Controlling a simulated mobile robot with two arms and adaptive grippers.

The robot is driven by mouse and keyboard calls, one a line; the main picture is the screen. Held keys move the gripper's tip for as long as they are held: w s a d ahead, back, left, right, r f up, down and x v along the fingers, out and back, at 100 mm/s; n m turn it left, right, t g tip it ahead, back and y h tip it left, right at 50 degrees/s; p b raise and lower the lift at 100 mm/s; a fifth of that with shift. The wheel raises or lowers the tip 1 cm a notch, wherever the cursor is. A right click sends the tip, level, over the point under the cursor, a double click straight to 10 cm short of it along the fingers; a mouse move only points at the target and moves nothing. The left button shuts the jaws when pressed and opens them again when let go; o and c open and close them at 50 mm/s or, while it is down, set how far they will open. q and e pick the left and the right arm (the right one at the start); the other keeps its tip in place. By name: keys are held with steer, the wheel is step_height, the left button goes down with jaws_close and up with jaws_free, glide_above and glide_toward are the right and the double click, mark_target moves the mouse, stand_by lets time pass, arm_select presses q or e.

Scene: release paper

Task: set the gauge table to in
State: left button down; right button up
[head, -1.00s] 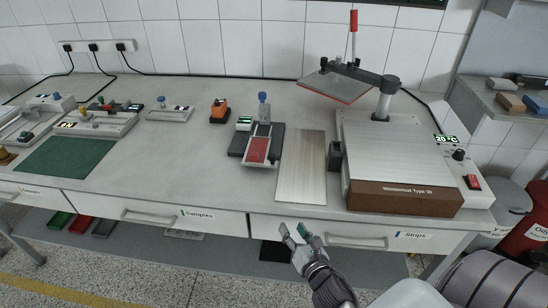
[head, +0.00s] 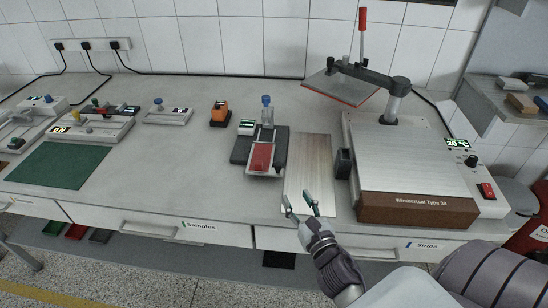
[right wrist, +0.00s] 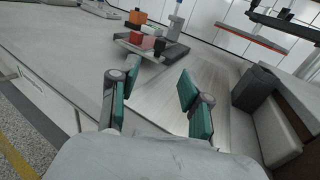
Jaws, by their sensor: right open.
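The gauge (head: 240,150) stands mid-bench in the head view. It has a dark base, a blue-topped post and a small lit display too small to read. Its table carries a red plate (head: 261,158) and juts toward the bench front. In the right wrist view the gauge (right wrist: 178,50) is at the top centre, with the red piece (right wrist: 148,42) facing me. My right gripper (head: 301,203) is open and empty at the bench's front edge, in front of the gauge and a little to its right. In the right wrist view its fingers (right wrist: 155,88) stand apart, touching nothing. My left gripper is not in view.
A pale metal plate (head: 308,165) lies right of the gauge, with a small dark block (head: 343,163) beside it. A heated press (head: 410,150) fills the right side. An orange block (head: 220,113) stands behind left. Bare bench lies left of the gauge.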

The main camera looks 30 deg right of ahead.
mark_target(280, 168)
steer(key=w, duration=0.4)
steer(key=w+d+p, duration=0.1)
steer(key=w, duration=0.3)
steer(key=w+d+p, duration=0.1)
steer(key=w, duration=0.3)
steer(key=shift+w+d+r, duration=0.1)
steer(key=shift+w+d, duration=0.05)
steer(key=shift+d, duration=0.1)
steer(key=shift+w+d+p, duration=0.15)
steer(key=shift+w+p, duration=0.15)
steer(key=shift+w, duration=0.5)
jaws_close()
